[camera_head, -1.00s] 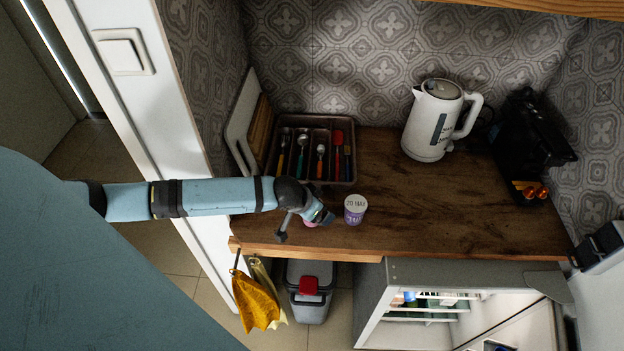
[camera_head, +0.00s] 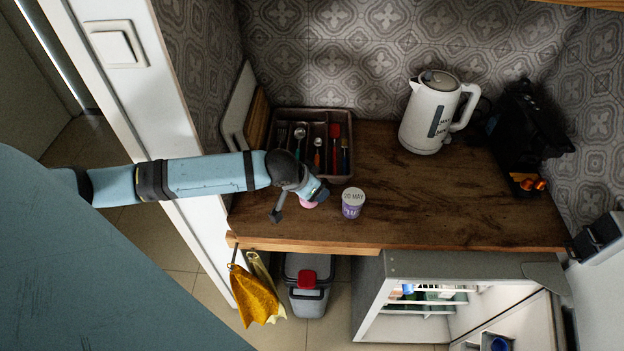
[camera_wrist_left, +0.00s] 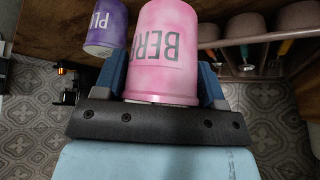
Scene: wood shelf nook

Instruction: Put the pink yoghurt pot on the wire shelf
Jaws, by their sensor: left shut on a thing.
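The pink yoghurt pot (camera_wrist_left: 165,50), lettered "BER…", stands between the two fingers of my left gripper (camera_wrist_left: 163,78) in the wrist view. The gripper is shut on it. In the head view my left gripper (camera_head: 299,203) is over the front left of the wooden counter, and only a small pink part of the pot (camera_head: 309,205) shows below it. I cannot tell whether the pot touches the counter. Wire shelves (camera_head: 428,301) with items on them show inside the open fridge (camera_head: 395,268) under the counter. My right gripper is out of view.
A purple pot (camera_head: 353,204) stands close to the right of the pink one. A cutlery tray (camera_head: 313,115) lies behind, a kettle (camera_head: 430,118) and black coffee machine (camera_head: 528,135) at the back right. Yellow cloths (camera_head: 256,297) hang in front. The middle counter (camera_head: 440,205) is clear.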

